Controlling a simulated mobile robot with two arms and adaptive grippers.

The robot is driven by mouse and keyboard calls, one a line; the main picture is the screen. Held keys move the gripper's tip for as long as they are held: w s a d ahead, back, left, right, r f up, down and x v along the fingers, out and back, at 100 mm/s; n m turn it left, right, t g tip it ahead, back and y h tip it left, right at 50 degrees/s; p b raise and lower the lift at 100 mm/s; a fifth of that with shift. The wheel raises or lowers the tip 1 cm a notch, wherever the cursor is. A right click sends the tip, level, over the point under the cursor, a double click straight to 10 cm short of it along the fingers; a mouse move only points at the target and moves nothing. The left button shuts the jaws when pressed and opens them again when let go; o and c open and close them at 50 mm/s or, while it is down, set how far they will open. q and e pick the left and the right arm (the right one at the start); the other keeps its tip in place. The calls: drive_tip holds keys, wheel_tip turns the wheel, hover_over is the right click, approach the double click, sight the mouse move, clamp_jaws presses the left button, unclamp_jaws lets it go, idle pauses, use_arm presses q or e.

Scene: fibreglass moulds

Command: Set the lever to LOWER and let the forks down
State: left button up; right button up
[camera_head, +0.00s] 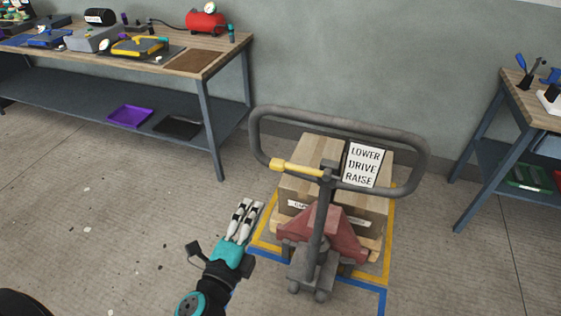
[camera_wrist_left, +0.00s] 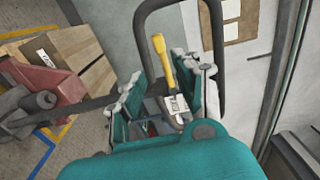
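A grey pallet truck with a red body (camera_head: 328,232) stands in the middle of the head view. A yellow-gripped lever (camera_head: 298,168) sticks out to the left inside its looped handle (camera_head: 262,133). A white sign (camera_head: 362,165) beside it reads LOWER, DRIVE, RAISE; I cannot tell which setting the lever is in. My left gripper (camera_head: 247,210) is left of the truck, apart from the lever. The left wrist view shows its fingers (camera_wrist_left: 168,88) spread, with the lever (camera_wrist_left: 163,58) seen beyond the gap. The forks are hidden under the load. My right gripper is not in view.
Cardboard boxes (camera_head: 310,160) sit on a wooden pallet (camera_head: 372,243) behind the truck's mast. Yellow and blue floor lines (camera_head: 375,290) mark the spot. A workbench (camera_head: 200,62) stands at the back left, another (camera_head: 530,105) at the right. The left floor is mostly clear.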

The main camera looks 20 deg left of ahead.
sight(276, 168)
use_arm(q)
drive_tip(key=w+p, duration=0.1)
drive_tip(key=w, duration=0.4)
drive_tip(key=w+p, duration=0.1)
drive_tip(key=w, duration=0.5)
drive_tip(key=w+p, duration=0.2)
drive_tip(key=w, duration=0.4)
drive_tip(key=shift+d+f, duration=0.1)
drive_tip(key=shift+d, duration=0.15)
clamp_jaws()
